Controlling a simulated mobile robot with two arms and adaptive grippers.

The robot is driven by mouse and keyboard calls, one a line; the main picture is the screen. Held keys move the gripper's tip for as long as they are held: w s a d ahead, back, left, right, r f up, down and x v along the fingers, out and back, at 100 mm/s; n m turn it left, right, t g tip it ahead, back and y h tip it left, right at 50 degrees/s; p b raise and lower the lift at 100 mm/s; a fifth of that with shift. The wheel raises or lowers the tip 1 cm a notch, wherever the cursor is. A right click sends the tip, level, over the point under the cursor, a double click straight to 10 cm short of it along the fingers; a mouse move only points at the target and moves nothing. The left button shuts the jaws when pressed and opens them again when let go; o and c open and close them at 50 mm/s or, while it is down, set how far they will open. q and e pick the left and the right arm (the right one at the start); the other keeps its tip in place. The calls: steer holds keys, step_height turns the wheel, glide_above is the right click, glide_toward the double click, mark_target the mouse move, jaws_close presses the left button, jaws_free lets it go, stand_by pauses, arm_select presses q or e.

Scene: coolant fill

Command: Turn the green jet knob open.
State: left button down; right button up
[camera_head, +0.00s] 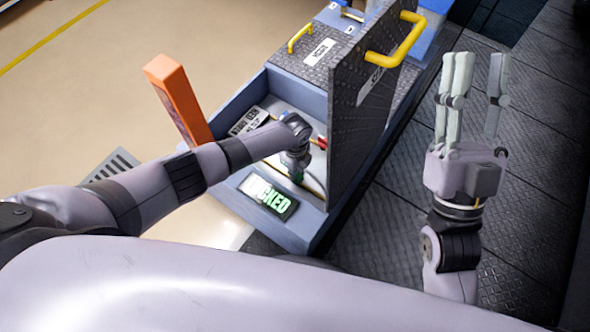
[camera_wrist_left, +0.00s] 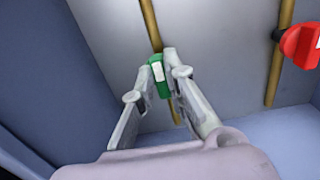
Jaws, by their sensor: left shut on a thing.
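The green jet knob (camera_wrist_left: 158,77) sits on a brass pipe against the pale inner panel in the left wrist view. My left gripper (camera_head: 297,170) reaches down into the open blue box. The knob's white label strip runs roughly along the pipe. My right gripper (camera_head: 475,85) is raised at the right, empty, its fingers apart.
A red knob (camera_wrist_left: 300,45) sits on a second brass pipe (camera_wrist_left: 278,65) to the right. A dark raised lid (camera_head: 358,125) with a yellow handle (camera_head: 405,45) stands at the box's right. An orange post (camera_head: 178,98) stands left. A green-lettered display (camera_head: 268,195) is on the near rim.

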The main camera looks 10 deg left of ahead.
arm_select(q)
steer(key=c, duration=1.6)
jaws_free()
steer(key=shift+r, duration=0.15)
step_height(320, 180, up, 12)
steer(key=shift+f, duration=0.2)
